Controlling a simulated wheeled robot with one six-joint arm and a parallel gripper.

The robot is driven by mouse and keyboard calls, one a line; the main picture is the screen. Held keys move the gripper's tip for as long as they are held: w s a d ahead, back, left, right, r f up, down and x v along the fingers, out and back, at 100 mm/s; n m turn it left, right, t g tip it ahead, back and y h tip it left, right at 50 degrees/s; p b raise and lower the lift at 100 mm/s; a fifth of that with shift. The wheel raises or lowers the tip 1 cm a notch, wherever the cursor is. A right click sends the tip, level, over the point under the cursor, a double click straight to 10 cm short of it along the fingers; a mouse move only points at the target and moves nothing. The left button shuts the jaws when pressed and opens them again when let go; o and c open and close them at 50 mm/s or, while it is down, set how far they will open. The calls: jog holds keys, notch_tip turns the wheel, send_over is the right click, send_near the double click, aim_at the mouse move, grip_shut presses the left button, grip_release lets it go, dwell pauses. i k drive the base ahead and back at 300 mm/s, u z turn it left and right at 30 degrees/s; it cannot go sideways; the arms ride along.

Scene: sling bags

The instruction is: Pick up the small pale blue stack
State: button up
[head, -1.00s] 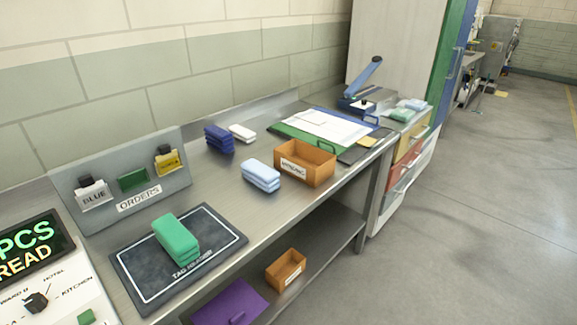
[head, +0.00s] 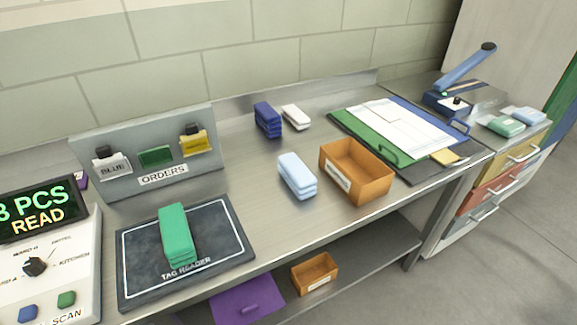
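A small pale blue stack (head: 297,176) of folded pieces lies on the steel bench, just left of an orange-brown open box (head: 356,171) and apart from it. Its top and front side show clearly. A dark blue stack (head: 267,120) and a small white stack (head: 296,117) sit behind it near the wall. A green stack (head: 177,235) lies on the black tag reader mat (head: 222,263). My gripper is not in view.
An orders board (head: 205,170) and a console reading "PCS READ" (head: 60,255) stand at left. Green and blue folders with papers (head: 395,125), a blue-handled press (head: 450,100) and drawers (head: 495,180) are at right. The bench is bare before the pale blue stack.

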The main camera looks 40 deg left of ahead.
aim_at(301, 180)
jog(key=u, duration=0.55)
jog(key=i, duration=0.65)
jog(key=u, duration=0.9)
jog(key=i, duration=0.3)
jog(key=u, duration=0.3)
